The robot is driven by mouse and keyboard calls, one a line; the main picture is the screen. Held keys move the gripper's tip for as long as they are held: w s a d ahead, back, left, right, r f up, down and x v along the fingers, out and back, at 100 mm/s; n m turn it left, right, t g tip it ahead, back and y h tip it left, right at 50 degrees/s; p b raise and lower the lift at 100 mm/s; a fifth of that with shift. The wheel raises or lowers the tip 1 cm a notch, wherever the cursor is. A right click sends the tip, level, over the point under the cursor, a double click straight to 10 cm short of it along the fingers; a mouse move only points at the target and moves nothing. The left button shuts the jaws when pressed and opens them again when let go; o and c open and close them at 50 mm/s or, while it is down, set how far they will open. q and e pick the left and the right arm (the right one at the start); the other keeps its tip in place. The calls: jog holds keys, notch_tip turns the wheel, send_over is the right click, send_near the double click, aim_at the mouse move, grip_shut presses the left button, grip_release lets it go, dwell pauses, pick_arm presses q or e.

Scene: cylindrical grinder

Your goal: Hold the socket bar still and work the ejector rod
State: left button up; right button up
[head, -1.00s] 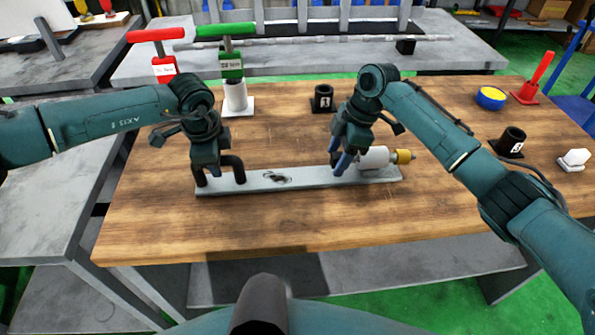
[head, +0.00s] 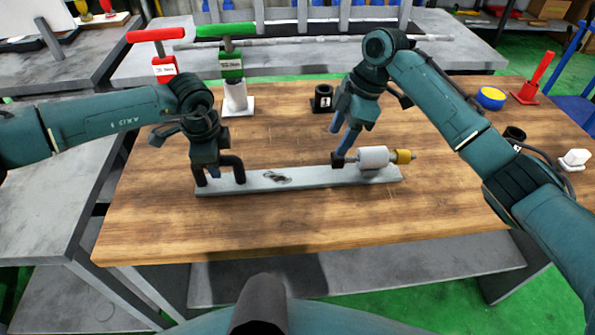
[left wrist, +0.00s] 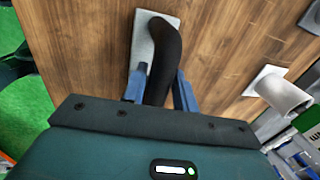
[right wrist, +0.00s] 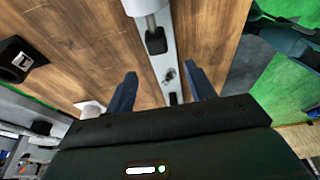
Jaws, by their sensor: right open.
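The grey socket bar (head: 310,179) lies flat on the wooden table, with a dark hole and small mark near its middle. A black arched handle (left wrist: 165,55) stands at its left end. My left gripper (left wrist: 160,85) is shut on this handle; in the head view its fingers are mostly hidden. At the bar's right end lies a white cylinder (head: 374,157) with a yellow end piece (head: 404,156). The ejector rod's black knob (head: 338,159) sticks out on the cylinder's left; it also shows in the right wrist view (right wrist: 156,40). My right gripper (head: 343,140) is open and empty, just above the knob.
The table's front is clear.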

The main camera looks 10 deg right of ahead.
pick_arm(q)
jog(key=o, duration=0.4)
jog(key=shift+d, duration=0.1)
jog(key=shift+r, duration=0.1)
notch_tip(320, 180, up, 12)
jog(key=s, duration=0.2)
jog(key=shift+s+f, duration=0.2)
dwell(0.3)
